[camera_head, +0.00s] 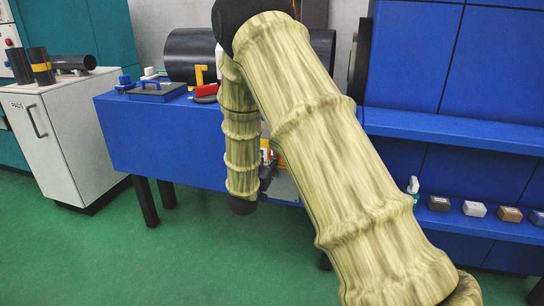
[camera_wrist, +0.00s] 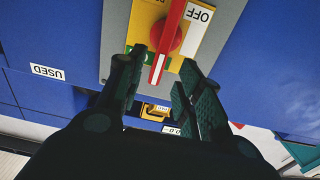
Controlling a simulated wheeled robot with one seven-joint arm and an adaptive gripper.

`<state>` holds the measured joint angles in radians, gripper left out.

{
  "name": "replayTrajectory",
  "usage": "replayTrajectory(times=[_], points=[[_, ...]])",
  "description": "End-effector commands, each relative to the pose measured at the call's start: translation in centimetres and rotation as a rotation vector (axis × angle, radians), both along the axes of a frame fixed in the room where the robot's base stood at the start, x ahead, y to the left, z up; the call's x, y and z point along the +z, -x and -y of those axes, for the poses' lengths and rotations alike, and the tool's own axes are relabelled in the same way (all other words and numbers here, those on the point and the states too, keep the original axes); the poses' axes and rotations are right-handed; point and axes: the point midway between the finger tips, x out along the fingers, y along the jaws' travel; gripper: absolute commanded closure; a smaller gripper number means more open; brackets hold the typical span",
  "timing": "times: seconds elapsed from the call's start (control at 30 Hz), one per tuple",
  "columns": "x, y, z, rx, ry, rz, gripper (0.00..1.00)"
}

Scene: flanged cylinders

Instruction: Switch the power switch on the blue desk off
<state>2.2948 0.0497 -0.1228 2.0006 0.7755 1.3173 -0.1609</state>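The power switch shows in the wrist view as a red knob (camera_wrist: 165,36) with a long red handle on a yellow plate, set in a grey panel (camera_wrist: 118,28). A white OFF label (camera_wrist: 199,14) is at the plate's upper right and a green patch (camera_wrist: 139,55) at its lower left. The handle runs slanting, with its lower end between my gripper's fingers. My gripper (camera_wrist: 165,58) is open, one finger on each side of the handle; contact cannot be told. In the head view the blue desk (camera_head: 150,138) is partly behind my arm, and my gripper's fingers cannot be made out.
A blue-handled block (camera_head: 157,90), a dark cylinder (camera_head: 190,55) and a red item (camera_head: 206,91) lie on the desk. A white cabinet (camera_head: 65,145) with dark cylinders stands left. Blue shelving (camera_head: 450,125) with small blocks stands right. The green floor (camera_head: 130,265) in front is clear.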

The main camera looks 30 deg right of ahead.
Motion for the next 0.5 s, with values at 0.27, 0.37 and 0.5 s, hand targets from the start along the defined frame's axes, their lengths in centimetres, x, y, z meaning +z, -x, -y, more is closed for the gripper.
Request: replayTrajectory(times=[0.27,0.37,0.5], points=[[-0.2,-2.6,3.2,-0.001,0.0,0.0,0.64],[-0.2,-3.3,3.9,-0.001,-0.001,-0.001,0.64],[-0.1,-3.8,4.4,0.001,-0.001,-0.001,0.64]])
